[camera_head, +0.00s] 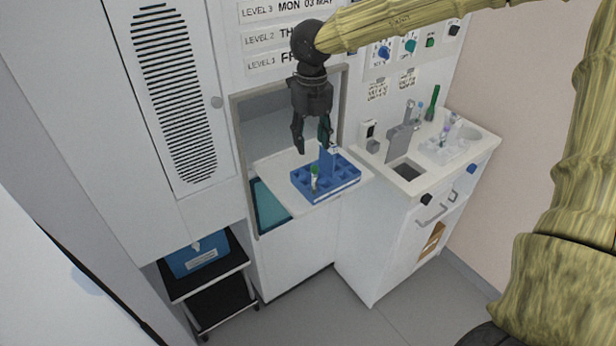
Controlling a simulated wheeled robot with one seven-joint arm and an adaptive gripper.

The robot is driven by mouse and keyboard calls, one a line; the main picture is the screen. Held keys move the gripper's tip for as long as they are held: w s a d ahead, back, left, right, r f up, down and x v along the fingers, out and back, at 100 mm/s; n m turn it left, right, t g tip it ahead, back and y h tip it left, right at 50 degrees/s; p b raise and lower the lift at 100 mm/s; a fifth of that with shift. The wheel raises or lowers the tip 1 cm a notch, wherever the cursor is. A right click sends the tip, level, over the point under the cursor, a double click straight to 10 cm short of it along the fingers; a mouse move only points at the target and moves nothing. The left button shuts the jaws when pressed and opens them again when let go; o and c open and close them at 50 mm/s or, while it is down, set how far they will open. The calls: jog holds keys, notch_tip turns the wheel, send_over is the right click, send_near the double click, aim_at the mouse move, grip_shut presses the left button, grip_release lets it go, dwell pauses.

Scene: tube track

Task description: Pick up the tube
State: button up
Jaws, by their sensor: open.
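A small tube with a green cap (314,171) stands in a front-left compartment of a blue rack (342,190). The rack sits on a pale shelf (275,168) that juts from an opening in the white cabinet. My gripper (314,148) points down above the rack, fingers spread and empty. Its fingertips appear a little above the tube's cap; the exact gap cannot be told from this angle.
A white counter (410,180) with a sink, bottles and small lab items stands at the right. A dark trolley (205,285) with a blue box (197,258) is at the lower left. The opening's frame (240,150) surrounds the shelf. Grey floor is clear in front.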

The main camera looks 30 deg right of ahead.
aim_at(315, 168)
jog(key=shift+s+d+f+p, duration=0.2)
jog(key=shift+s+f+p, duration=0.1)
jog(key=shift+s+f, duration=0.8)
notch_tip(315, 168, down, 4)
jog(key=shift+s+a+r+p, duration=0.1)
jog(key=shift+s+a+p, duration=0.05)
jog(key=shift+p, duration=0.95)
jog(key=shift+w+f, duration=0.2)
jog(key=shift+f, duration=0.7)
jog(key=shift+w+f, duration=0.15)
jog(key=shift+f, duration=0.2)
jog(key=shift+s+r, duration=0.1)
jog(key=shift+s, duration=0.1)
jog(key=c, duration=0.9)
